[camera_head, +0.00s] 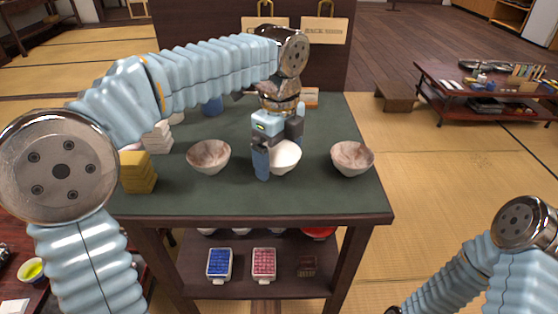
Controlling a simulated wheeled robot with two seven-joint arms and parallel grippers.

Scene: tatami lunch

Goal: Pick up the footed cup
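A white rounded cup (286,158) sits between the two marbled bowls on the dark green tabletop. Its foot is not clearly visible. My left gripper (278,150) reaches down over it from above. One blue finger is at the cup's left front and the other is behind it, partly hidden by the cup. The fingers are well apart, with the cup between them; whether they touch it is not clear. My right arm shows at the lower right, but its gripper is out of the picture.
A marbled bowl (208,156) stands left of the cup and another (352,158) right of it. A blue item (212,106) stands farther back. The green table (240,200) is clear along its front.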

